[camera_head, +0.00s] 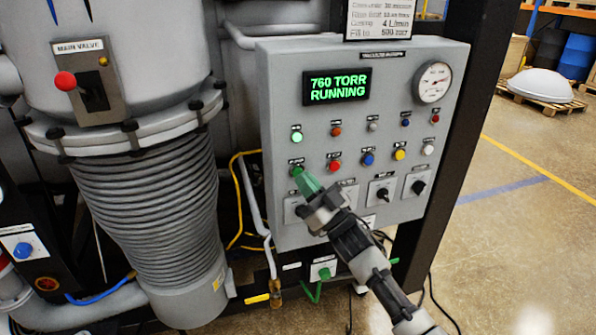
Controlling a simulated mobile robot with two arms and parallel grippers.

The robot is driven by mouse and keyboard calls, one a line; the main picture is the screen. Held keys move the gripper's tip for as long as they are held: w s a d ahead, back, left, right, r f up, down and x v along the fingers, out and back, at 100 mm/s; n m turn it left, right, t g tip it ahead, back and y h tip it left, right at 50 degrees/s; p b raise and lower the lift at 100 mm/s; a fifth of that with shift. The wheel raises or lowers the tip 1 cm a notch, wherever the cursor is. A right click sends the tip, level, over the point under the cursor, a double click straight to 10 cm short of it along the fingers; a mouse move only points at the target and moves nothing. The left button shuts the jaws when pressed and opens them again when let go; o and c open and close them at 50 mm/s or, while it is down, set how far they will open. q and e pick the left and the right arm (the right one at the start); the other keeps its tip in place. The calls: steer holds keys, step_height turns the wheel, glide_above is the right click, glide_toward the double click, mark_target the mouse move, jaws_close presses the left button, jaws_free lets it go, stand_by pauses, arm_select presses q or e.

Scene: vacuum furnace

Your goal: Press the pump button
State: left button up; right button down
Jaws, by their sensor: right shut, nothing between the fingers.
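The grey control panel (290,80) faces me, with a display (336,86) reading "760 TORR RUNNING" in green. A row of push buttons crosses its middle: a green button (297,170) at the left, then a red button (334,166), blue button (367,159), yellow button (399,154) and white one. The small labels are too blurred to read, so I cannot tell which is the pump button. My right gripper (303,181) is shut and empty, its green fingertips at the green button and partly covering it. I cannot tell whether they touch. My left gripper is out of view.
A row of small lamps, with a bright green lamp (297,137) at the left, sits above the buttons. Rotary switches (382,194) sit below. A gauge (433,83) is at the upper right. A ribbed grey bellows (150,215) stands left.

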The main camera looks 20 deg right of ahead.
steer(key=shift+s, duration=0.15)
steer(key=s+p, duration=0.2)
steer(key=s, duration=0.3)
steer(key=shift+d+p, duration=0.1)
steer(key=shift+p, duration=0.25)
steer(key=shift+f, duration=0.1)
stand_by(0.5)
